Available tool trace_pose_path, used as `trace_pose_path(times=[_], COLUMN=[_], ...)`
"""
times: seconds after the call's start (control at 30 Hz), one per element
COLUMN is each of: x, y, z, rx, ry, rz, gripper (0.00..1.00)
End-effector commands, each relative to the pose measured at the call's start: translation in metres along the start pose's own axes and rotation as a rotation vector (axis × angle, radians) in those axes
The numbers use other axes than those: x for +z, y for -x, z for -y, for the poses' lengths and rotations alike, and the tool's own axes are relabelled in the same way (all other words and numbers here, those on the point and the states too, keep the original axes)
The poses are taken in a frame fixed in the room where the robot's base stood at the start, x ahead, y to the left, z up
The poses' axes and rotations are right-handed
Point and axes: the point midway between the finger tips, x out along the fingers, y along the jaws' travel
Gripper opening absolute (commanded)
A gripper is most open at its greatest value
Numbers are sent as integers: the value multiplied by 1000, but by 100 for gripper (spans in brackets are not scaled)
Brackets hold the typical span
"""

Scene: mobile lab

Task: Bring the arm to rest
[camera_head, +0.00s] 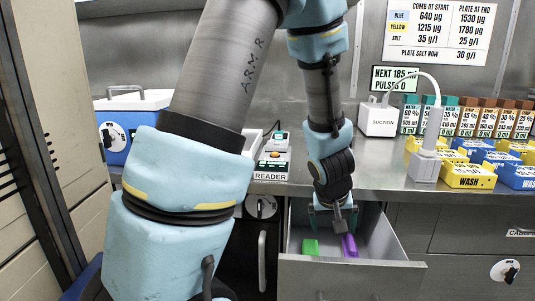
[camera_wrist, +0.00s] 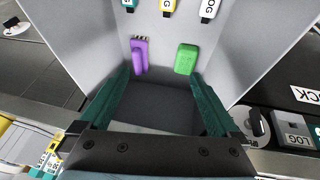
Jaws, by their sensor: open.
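My arm (camera_head: 225,65) reaches forward and bends down over an open drawer (camera_head: 395,262) under the steel counter. My gripper (camera_head: 333,222) points down into the drawer's opening. In the wrist view my gripper (camera_wrist: 161,78) has its two dark teal fingers spread wide, with nothing held between them. A purple piece with small teeth (camera_wrist: 140,58) and a green block (camera_wrist: 186,58) lie in the drawer beyond the fingertips, apart from each other. In the head view the green block (camera_head: 310,247) and the purple piece (camera_head: 349,246) show on either side below my gripper.
On the counter are a blue cooler (camera_head: 122,125), a reader (camera_head: 272,160), a suction unit (camera_head: 379,120) and yellow and blue WASH boxes (camera_head: 468,176). A tall cabinet (camera_head: 60,110) stands at left.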

Motion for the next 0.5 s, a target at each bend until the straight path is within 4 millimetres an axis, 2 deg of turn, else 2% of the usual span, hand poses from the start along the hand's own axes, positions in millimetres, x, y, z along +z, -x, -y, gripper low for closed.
trace_pose_path(times=[0.07, 0.17, 0.3, 0.5], x=[-11, -15, -9, 6], y=[16, 39, 65, 94], z=[26, 64, 112, 166], rx=[13, 14, -17, -87], ry=[12, 11, 8, 8], rz=[4, 26, 64, 112], gripper=[97, 97, 97, 97])
